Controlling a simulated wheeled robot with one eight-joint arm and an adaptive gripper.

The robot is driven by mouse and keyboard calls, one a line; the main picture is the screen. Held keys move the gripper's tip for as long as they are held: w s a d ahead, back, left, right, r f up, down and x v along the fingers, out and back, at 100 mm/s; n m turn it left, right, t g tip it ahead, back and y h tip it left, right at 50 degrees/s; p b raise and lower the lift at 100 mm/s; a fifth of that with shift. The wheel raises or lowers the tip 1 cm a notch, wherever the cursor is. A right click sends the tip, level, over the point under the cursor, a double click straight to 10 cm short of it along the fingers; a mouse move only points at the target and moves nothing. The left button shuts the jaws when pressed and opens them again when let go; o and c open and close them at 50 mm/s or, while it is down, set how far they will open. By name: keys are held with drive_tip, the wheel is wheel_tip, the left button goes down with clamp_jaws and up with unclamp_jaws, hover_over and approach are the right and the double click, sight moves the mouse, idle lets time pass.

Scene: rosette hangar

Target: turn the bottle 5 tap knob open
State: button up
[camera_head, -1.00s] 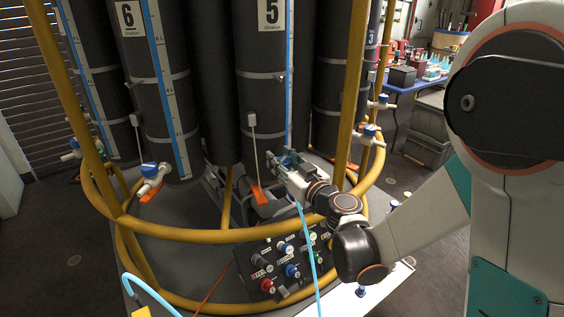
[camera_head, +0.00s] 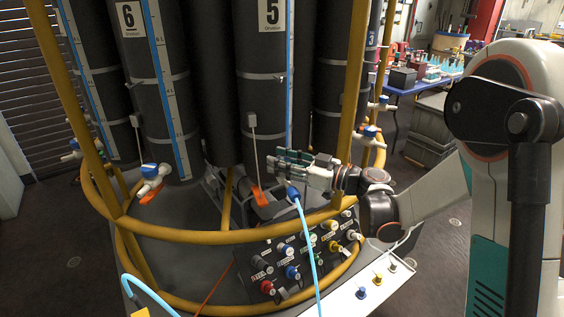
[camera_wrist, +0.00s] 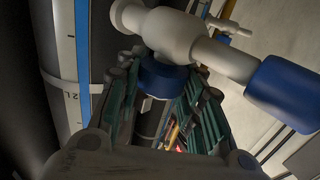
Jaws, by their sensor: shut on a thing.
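Bottle 5 (camera_head: 262,75) is a tall dark cylinder marked with a white "5" label, behind the yellow rail. My gripper (camera_head: 288,160) is at the front of its lower part, coming in from the right, and hides most of the tap. In the wrist view, the white tap body (camera_wrist: 185,35) crosses the top. Its blue round knob (camera_wrist: 165,78) sits between the green-padded fingers of my gripper (camera_wrist: 160,105), which are shut on it. A second blue part (camera_wrist: 290,92) is on the tap's right end, outside the fingers.
A yellow tubular rail (camera_head: 200,237) curves around the bottles, close to my arm. A light blue hose (camera_head: 309,240) hangs beside my gripper. A black panel with coloured knobs (camera_head: 293,271) lies below. Bottle 6 (camera_head: 155,90) has its own tap (camera_head: 152,177) at the left.

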idle(0.3)
drive_tip(key=o, duration=1.1)
drive_tip(key=shift+d, duration=0.1)
drive_tip(key=v, duration=1.2)
